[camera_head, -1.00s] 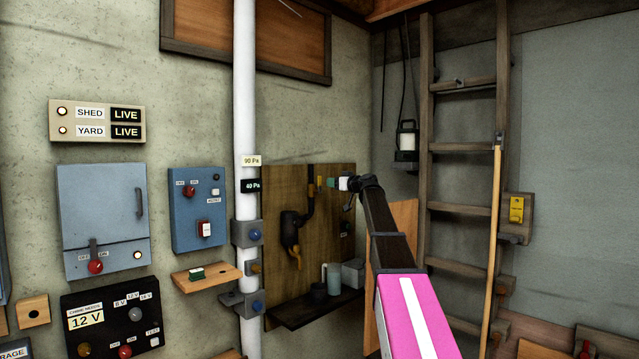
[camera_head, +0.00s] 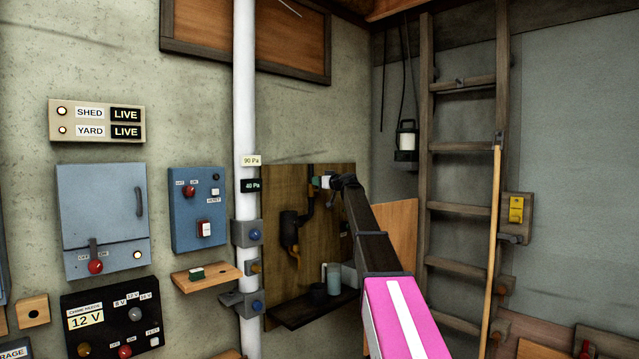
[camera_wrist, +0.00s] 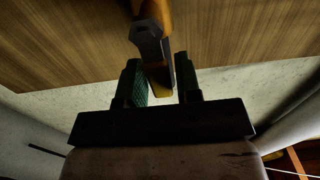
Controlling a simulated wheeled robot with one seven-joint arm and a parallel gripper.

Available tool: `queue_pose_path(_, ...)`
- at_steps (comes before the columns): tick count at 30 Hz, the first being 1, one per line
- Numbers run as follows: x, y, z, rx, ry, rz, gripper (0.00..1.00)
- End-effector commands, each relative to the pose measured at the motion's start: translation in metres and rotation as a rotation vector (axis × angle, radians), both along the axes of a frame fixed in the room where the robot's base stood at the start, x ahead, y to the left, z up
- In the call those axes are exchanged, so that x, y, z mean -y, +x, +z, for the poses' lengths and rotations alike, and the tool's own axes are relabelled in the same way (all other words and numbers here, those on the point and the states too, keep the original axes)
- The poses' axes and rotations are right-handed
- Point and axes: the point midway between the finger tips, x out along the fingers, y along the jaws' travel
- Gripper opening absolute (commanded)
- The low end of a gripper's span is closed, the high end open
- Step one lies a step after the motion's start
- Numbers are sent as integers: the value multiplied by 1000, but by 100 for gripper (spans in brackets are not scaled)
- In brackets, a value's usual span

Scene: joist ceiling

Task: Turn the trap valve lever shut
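The trap (camera_head: 289,230) is a dark body with pipework on the brown wooden wall board (camera_head: 270,190) in the head view. My gripper (camera_head: 317,182) is at the upper right of the trap, in front of the board, with green fingertips. In the wrist view an orange-yellow lever (camera_wrist: 162,70) with a dark end piece comes down from the top. Its lower end lies between the two green-padded fingers of my gripper (camera_wrist: 162,82). The fingers are apart, with a narrow gap visible on the right. In the head view my gripper largely hides the lever.
A white vertical pipe (camera_head: 247,130) stands left of the board. A dark shelf (camera_head: 300,311) with cups is below it. A ladder (camera_head: 462,147) and a hanging lantern (camera_head: 406,143) are to the right. Blue switch boxes (camera_head: 103,215) are on the left wall.

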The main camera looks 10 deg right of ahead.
Motion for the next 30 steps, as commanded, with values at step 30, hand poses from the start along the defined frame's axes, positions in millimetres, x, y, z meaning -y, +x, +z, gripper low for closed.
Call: queue_pose_path(30, 17, 13, -5, -267, 363, 2, 0)
